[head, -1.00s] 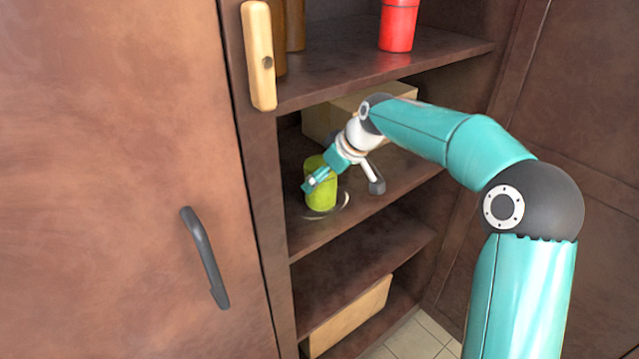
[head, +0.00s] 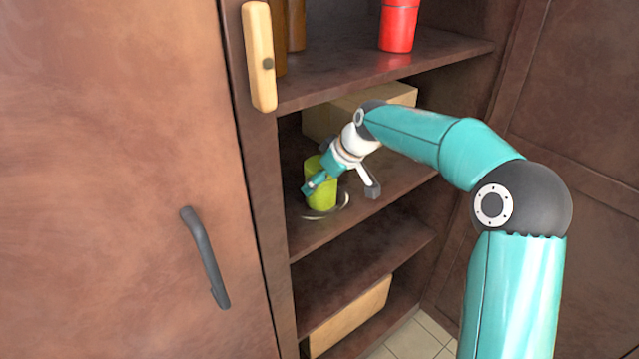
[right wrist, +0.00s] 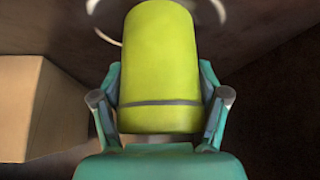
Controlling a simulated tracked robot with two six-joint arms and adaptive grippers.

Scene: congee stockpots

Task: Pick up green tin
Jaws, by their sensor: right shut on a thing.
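The green tin (head: 322,192) stands upright on the middle shelf (head: 375,199) of the open cupboard, near its left side. It also fills the middle of the right wrist view (right wrist: 160,65). My right gripper (head: 317,186) reaches in from the right and is shut on the tin. In the right wrist view, its fingers (right wrist: 160,105) press on both sides of the tin. A thin white ring mark shows around the tin's base. I cannot tell whether the tin is clear of the shelf. My left gripper is not in view.
A cardboard box (head: 395,95) stands behind on the same shelf, and another box (head: 348,318) lies on the bottom level. A red container (head: 399,25) and brown bottles (head: 294,25) stand on the shelf above. A closed door with a dark handle (head: 205,257) is at the left.

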